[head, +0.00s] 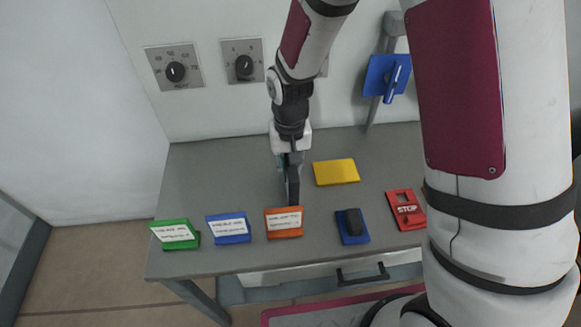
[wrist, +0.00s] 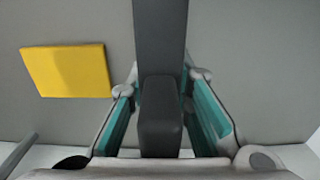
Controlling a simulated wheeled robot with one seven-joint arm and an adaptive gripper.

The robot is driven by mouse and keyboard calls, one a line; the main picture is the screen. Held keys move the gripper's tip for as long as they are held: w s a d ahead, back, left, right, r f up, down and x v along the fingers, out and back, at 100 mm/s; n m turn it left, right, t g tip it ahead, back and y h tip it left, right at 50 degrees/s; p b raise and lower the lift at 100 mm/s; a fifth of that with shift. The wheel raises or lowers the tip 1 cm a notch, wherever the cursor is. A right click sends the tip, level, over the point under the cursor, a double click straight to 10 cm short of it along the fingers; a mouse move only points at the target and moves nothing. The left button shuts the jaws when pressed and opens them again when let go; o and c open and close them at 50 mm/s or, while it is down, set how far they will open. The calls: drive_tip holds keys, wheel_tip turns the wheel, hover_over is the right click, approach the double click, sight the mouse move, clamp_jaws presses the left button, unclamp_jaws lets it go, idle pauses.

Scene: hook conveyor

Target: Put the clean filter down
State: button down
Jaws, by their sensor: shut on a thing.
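My gripper (head: 290,160) points down over the grey table, behind the orange labelled block. In the wrist view my gripper (wrist: 160,110) is shut on a long dark grey slab (wrist: 160,35) between its teal-padded fingers. I take this slab to be the filter; no marking shows that it is clean. In the head view the slab (head: 292,186) hangs upright below the fingers. Its lower end appears just behind the orange block. I cannot tell whether it touches the table.
Green (head: 175,235), blue (head: 229,228) and orange (head: 285,223) labelled blocks line the table's (head: 215,180) front. A yellow block (head: 336,172) lies right of my gripper. A blue block with a black top (head: 352,226) and a red STOP block (head: 405,210) stand farther right. The table's back left is clear.

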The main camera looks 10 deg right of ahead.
drive_tip(key=shift+f, duration=0.2)
drive_tip(key=c, duration=1.4)
unclamp_jaws()
drive_tip(key=shift+c, duration=0.2)
wheel_tip(320, 180, up, 12)
drive_tip(key=shift+r, duration=0.15)
